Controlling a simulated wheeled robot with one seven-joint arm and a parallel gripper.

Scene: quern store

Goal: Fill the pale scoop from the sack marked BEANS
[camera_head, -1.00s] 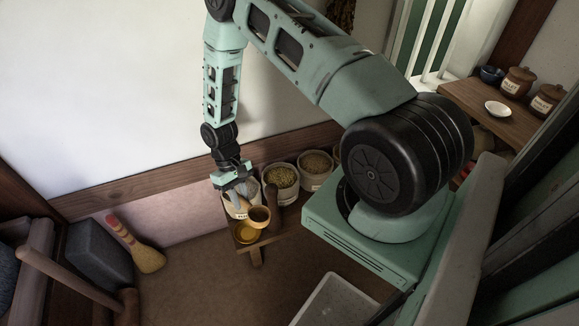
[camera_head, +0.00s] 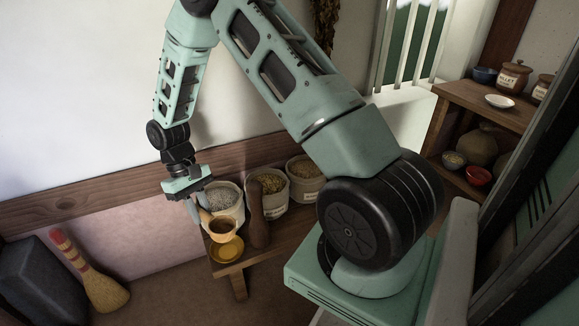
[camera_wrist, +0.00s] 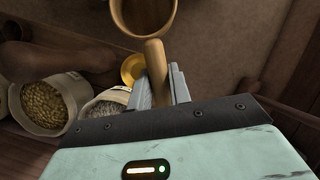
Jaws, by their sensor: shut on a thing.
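My gripper (camera_head: 198,207) is shut on the handle of a tan wooden scoop (camera_head: 222,230). In the wrist view my gripper (camera_wrist: 158,88) has the handle between its fingers, and the scoop's round bowl (camera_wrist: 122,18) is beyond them. The bowl's inside looks plain brown, with no filling I can make out. The scoop is in front of the leftmost sack (camera_head: 230,213), which holds greyish grain. A middle sack (camera_head: 272,207) and a right sack (camera_head: 308,187) hold yellowish-brown contents. Their labels are too small to read, so I cannot tell which says BEANS.
A yellow dish (camera_head: 227,250) lies on the low wooden bench (camera_head: 238,268) below the scoop. A dark brown rounded object (camera_head: 257,218) stands before the sacks, close to the scoop. A broom (camera_head: 100,285) leans at left. Shelves at right hold jars and a red bowl (camera_head: 478,176).

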